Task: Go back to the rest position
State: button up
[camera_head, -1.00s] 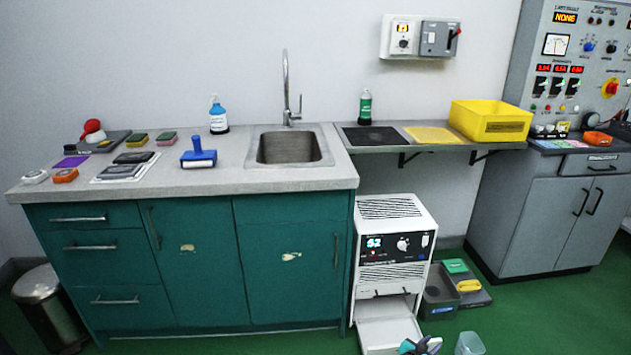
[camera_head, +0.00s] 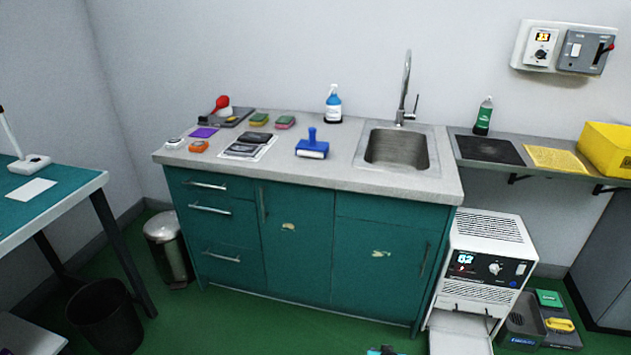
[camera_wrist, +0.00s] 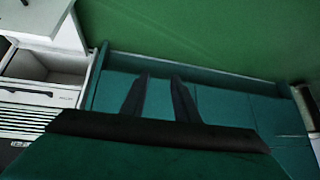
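In the wrist view, my gripper (camera_wrist: 160,77) shows as two dark fingers with a clear gap between their tips. It is open, and nothing shows between the fingers. Behind it are the teal cabinet fronts and the green floor. In the head view, only a small teal and dark piece, probably my gripper or arm end, shows at the bottom edge; most of the arm is out of view.
A table (camera_head: 90,190), black bin (camera_head: 105,315) and metal bin (camera_head: 168,250) stand left. Green floor lies between.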

jog(key=s+a+r+n+g+y+p, duration=0.1)
jog(key=s+a+n+g+y+p, duration=0.3)
jog(key=s+a, duration=0.8)
jog(key=s+d+r+g+h, duration=0.1)
jog(key=s+d+g, duration=0.1)
jog(key=s, duration=0.4)
jog(key=s+d+r+m+g+h+b, duration=0.1)
jog(key=s+g, duration=0.3)
jog(key=s, duration=0.3)
jog(key=s+d+r+m+g+h, duration=0.1)
jog(key=s+d+r+g, duration=0.1)
jog(key=s, duration=0.5)
jog(key=shift+d+g+h+b, duration=0.35)
jog(key=shift+g+h+b, duration=0.05)
jog(key=shift+g, duration=0.2)
jog(key=shift+s, duration=0.1)
